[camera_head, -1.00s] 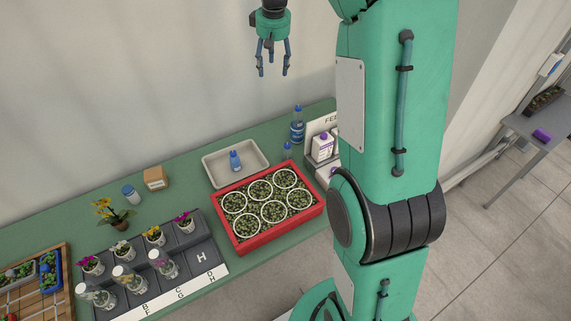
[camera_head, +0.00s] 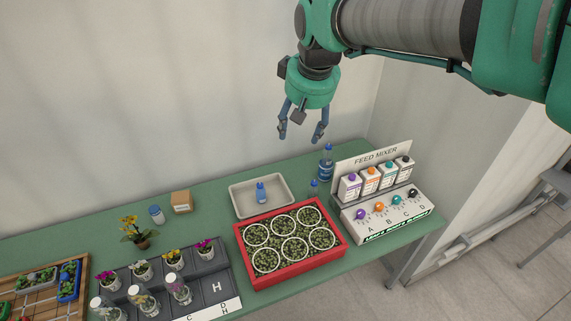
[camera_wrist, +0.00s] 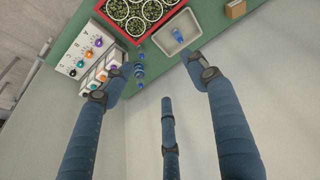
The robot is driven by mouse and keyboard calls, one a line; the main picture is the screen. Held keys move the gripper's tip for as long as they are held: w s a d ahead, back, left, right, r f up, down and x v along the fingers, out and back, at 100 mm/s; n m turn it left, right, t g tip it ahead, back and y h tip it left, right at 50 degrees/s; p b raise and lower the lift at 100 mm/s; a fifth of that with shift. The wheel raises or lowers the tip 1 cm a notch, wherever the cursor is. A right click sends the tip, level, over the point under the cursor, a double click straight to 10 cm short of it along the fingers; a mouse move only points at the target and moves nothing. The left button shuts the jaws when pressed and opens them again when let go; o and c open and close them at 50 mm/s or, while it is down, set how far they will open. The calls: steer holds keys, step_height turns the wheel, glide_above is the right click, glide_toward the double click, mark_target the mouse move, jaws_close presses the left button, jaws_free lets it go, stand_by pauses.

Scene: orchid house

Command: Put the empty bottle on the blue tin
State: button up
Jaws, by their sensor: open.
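My gripper (camera_head: 300,138) is open and empty, high above the back of the green bench; its spread fingers also show in the wrist view (camera_wrist: 160,78). A taller blue bottle (camera_head: 326,164) with a label and a smaller blue-capped bottle (camera_head: 313,188) stand just right of the tray. I cannot tell which bottle is empty. A small pale container with a blue lid (camera_head: 156,215) stands left of a brown box; no other clear blue tin shows.
A red crate (camera_head: 291,280) of several potted plants sits in front of the tray. The feed mixer (camera_head: 387,218) stands at right. A brown box (camera_head: 181,202), flower pots and a dark rack (camera_head: 215,285) with glass bottles are at left. Bench between box and tray is clear.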

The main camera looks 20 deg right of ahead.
steer(key=s+a+f, duration=0.2)
steer(key=s+a, duration=0.1)
steer(key=s, duration=0.6)
steer(key=s+a+f+t, duration=0.1)
steer(key=s+a+f, duration=0.2)
steer(key=s, duration=0.7)
steer(key=shift+s+m+t, duration=0.3)
step_height(320, 180, down, 11)
steer(key=b, duration=1)
steer(key=shift+b, duration=0.4)
